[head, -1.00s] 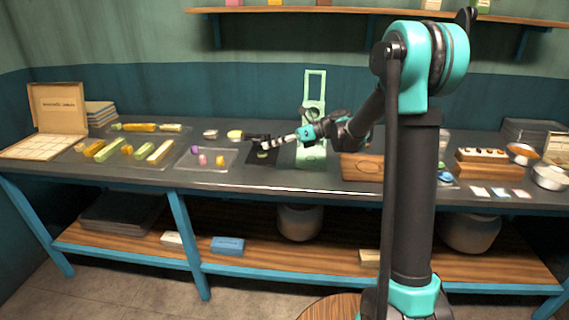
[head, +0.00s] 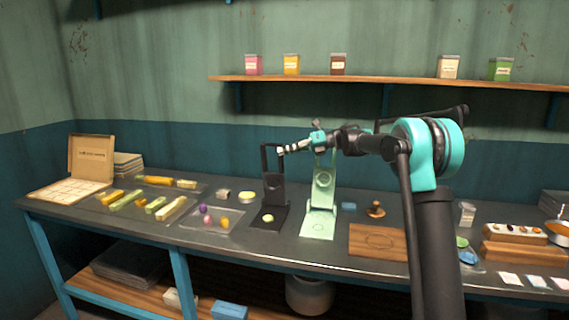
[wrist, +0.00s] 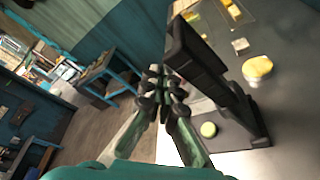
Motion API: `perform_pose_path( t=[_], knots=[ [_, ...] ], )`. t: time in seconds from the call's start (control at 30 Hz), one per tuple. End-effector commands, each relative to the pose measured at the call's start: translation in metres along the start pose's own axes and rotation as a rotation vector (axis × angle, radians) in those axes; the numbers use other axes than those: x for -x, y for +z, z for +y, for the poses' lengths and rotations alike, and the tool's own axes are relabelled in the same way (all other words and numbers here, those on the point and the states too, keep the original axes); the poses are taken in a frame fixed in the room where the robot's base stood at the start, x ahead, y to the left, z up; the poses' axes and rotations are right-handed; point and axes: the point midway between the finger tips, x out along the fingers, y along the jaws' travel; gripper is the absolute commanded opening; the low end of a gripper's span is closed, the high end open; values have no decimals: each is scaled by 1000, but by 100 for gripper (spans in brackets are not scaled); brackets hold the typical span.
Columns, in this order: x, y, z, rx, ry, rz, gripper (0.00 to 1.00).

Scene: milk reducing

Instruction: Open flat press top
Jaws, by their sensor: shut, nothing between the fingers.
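The black flat press stands on the table with its top (head: 273,173) raised upright from its base (head: 266,221). A pale yellow disc (head: 268,217) lies on the base. My gripper (head: 281,150) is shut and empty, up at the open frame at the top's upper end; I cannot tell whether it touches. In the wrist view the closed fingertips (wrist: 158,72) are just left of the raised black top (wrist: 197,57). The yellow disc also shows there (wrist: 208,129), below the top.
A pale green press (head: 320,222), also standing open, is close on the right. A wooden board (head: 378,242) lies further right. A clear tray (head: 190,226) with small coloured pieces and a tin with yellow contents (head: 246,197) are on the left.

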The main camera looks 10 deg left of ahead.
Motion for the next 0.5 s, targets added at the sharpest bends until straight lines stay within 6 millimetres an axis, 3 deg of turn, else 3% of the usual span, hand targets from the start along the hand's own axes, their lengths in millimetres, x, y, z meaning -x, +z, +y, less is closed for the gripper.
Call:
perform_pose_path(
  t=[0.2,0.5],
  knots=[
    [9,24,-16,0,-1,-1,0],
    [13,35,-24,1,-1,-1,0]
  ],
)
